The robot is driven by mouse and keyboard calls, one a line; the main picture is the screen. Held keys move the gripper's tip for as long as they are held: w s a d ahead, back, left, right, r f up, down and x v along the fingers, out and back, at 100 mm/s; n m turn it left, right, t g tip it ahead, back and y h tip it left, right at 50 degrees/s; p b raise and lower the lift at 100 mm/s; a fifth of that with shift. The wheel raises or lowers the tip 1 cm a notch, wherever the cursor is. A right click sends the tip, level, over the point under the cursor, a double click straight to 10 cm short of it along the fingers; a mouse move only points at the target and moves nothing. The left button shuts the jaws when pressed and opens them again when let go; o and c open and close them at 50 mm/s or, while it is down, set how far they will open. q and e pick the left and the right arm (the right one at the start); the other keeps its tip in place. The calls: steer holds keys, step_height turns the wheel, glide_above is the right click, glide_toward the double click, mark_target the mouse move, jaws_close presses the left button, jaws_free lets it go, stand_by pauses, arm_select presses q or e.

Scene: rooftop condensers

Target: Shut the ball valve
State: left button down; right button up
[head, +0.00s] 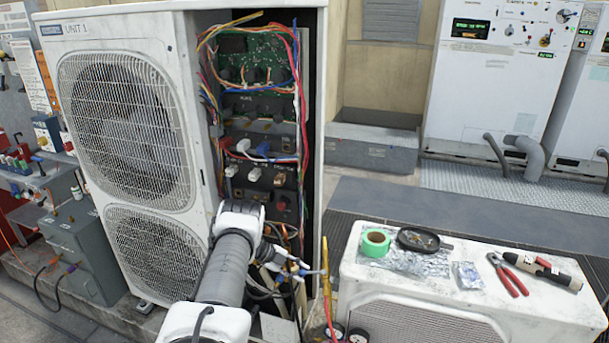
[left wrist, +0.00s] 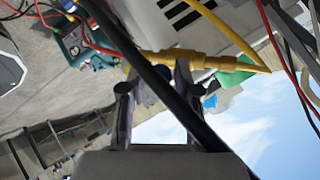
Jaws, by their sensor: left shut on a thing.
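The ball valve (left wrist: 178,60) is a yellow brass body in line with a thin yellow hose. In the head view the valve (head: 325,262) stands upright just right of the open cabinet. Its small blue lever (head: 315,272) sticks out sideways from the hose towards my gripper. My left gripper (head: 298,270) reaches in from the lower left to this lever. In the left wrist view my left gripper (left wrist: 156,78) has its fingers around a blue part, shut on the lever just below the brass body. A black cable crosses in front and hides part of the hold. My right gripper is not in view.
The open condenser cabinet (head: 180,15) with loose wires stands behind and left of my gripper. A low white unit (head: 440,310) at the right bears green tape (head: 376,242), a black dish (head: 418,240) and red pliers (head: 508,275). Gauges (head: 357,336) sit below the hose.

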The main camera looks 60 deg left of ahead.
arm_select(q)
steer(key=shift+w, duration=0.1)
steer(key=c, duration=0.8)
jaws_free()
steer(key=v, duration=0.7)
steer(key=shift+r, duration=0.15)
